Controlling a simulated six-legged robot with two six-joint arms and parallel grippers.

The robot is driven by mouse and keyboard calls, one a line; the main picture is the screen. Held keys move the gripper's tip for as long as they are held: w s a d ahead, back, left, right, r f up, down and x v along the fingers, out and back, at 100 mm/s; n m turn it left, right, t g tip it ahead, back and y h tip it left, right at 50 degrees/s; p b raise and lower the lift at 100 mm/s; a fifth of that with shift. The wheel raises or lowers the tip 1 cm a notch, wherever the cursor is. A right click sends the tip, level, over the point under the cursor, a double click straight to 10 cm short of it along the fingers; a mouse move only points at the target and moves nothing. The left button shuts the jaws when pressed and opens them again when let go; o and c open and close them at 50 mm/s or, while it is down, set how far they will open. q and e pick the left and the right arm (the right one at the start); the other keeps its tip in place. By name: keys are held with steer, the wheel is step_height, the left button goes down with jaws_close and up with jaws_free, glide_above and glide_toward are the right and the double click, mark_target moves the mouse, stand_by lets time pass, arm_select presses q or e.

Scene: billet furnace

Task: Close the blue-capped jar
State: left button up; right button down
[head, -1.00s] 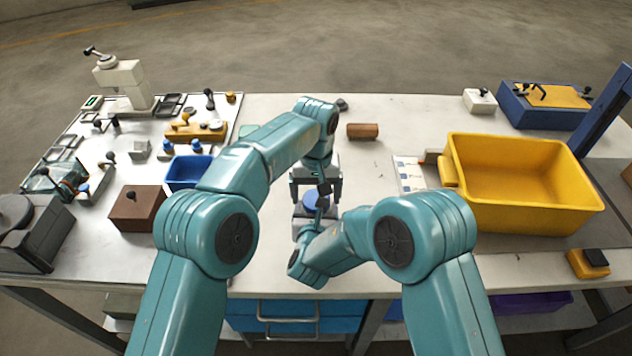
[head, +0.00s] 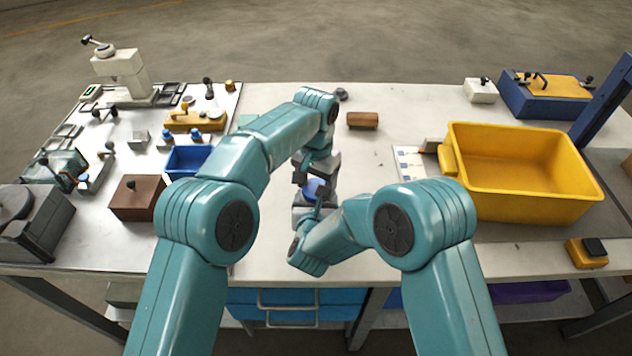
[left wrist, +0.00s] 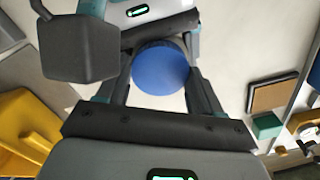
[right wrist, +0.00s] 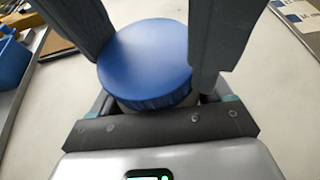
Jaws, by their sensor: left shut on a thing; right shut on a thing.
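The jar shows as a blue cap (right wrist: 146,62) over a pale body (right wrist: 160,107) in the right wrist view, upright on the table. The cap also shows in the head view (head: 316,189) and, round from above, in the left wrist view (left wrist: 160,70). My left gripper (head: 314,184) comes from above, its dark fingers shut on the cap's sides. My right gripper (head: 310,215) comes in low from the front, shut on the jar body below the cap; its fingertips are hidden. I cannot tell whether the cap is fully seated.
A yellow bin (head: 520,205) stands right, a blue tray (head: 188,162) and a brown box (head: 138,198) left. A brown block (head: 362,121) lies behind the grippers. The white table (head: 385,100) is bare around the jar.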

arm_select(q)
steer(key=o, duration=1.2)
steer(key=shift+s+d, duration=0.1)
